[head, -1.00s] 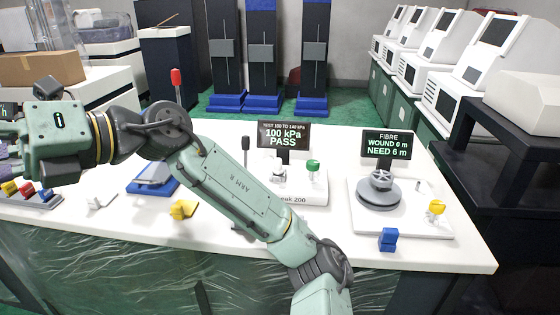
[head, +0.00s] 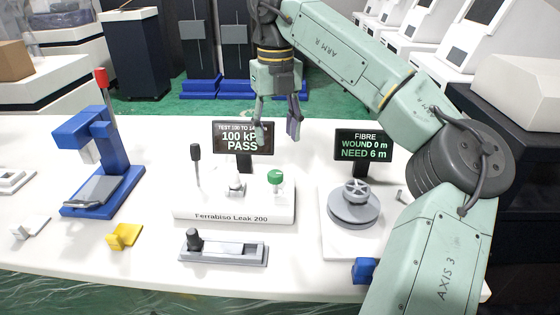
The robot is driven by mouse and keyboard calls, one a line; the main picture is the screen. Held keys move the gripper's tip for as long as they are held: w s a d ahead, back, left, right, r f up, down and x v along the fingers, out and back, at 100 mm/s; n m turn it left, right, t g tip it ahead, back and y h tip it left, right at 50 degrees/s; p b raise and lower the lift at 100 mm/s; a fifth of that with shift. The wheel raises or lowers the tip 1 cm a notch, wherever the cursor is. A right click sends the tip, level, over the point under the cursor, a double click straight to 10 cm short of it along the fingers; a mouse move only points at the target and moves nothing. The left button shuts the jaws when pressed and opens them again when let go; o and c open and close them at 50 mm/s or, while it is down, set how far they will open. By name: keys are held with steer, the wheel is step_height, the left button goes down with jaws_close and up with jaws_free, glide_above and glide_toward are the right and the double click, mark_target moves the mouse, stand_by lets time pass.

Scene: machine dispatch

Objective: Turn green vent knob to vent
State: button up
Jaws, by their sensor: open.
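The green vent knob (head: 275,177) stands on a short white stem at the right of the white Ferrabiso Leak 200 tester (head: 234,208). The display (head: 243,138) behind it reads 100 kPa PASS, with its top line partly covered. My gripper (head: 277,135) points down with its fingers spread and empty. In the picture it is above the green knob, in front of the display, and apart from the knob. I cannot tell its exact depth. A silver fitting (head: 236,185) stands on the tester to the left of the knob.
A thin black-topped lever (head: 196,160) stands left of the fitting. A blue press (head: 100,160), a yellow block (head: 124,235) and a grey slider unit (head: 223,248) are on the white table.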

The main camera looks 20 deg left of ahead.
mark_target(276, 174)
steer(key=f+p, duration=0.1)
steer(key=f, duration=0.9)
steer(key=shift+s+f, duration=0.15)
steer(key=shift+s, duration=0.05)
steer(key=c, duration=1.2)
steer(key=shift+o, duration=0.2)
